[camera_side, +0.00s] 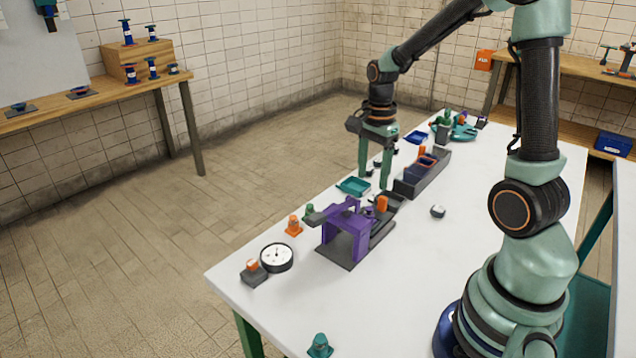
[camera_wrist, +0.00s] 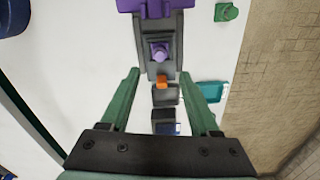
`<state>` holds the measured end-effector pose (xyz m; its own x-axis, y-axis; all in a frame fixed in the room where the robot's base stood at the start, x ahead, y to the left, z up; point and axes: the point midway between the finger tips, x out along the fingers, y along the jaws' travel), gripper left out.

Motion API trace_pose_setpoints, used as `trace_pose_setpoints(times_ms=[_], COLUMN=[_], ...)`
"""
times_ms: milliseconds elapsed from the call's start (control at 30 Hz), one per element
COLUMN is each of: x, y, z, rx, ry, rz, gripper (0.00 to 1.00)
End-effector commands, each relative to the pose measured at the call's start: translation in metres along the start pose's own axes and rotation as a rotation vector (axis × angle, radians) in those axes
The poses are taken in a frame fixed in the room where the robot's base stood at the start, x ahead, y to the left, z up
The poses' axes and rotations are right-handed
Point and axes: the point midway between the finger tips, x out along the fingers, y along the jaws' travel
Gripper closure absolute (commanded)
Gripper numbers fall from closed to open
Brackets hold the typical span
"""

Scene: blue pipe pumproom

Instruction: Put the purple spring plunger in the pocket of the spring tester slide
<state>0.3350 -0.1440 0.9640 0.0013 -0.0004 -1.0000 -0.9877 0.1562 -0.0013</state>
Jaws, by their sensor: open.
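The spring tester has a purple frame (camera_side: 345,232) on a dark base, near the middle of the side view; the frame's edge also shows at the top of the wrist view (camera_wrist: 155,6). A small purple plunger (camera_wrist: 160,51) stands on the dark grey slide (camera_wrist: 158,67) beside the frame. It looks upright on the slide, but I cannot tell how deep it sits in the pocket. My gripper (camera_side: 374,182) is open and empty, fingers pointing down. In the wrist view its fingers lie on either side of the slide's outer end, apart from the plunger.
An orange knob (camera_side: 382,203) stands at the slide's end. A grey tray with bins (camera_side: 422,178) lies behind, and a teal tray (camera_side: 353,187) to the left. A dial gauge (camera_side: 277,257) and small orange and green pieces stand near the left edge. The right side is mostly clear.

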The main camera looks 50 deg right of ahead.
Motion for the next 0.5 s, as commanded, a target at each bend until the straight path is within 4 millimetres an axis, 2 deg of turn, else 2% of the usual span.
trace_pose_setpoints(times_ms=[100,267,367,500], x=[-0.014,-0.025,-0.038,-0.065], y=[0.000,0.000,0.002,0.012], z=[0.000,0.004,0.016,0.046], rx=[0.000,-0.034,-0.157,-0.486], ry=[0.000,0.003,0.014,0.054], rz=[-0.001,-0.010,-0.047,-0.139], gripper=[0.38,0.38,0.38,0.38])
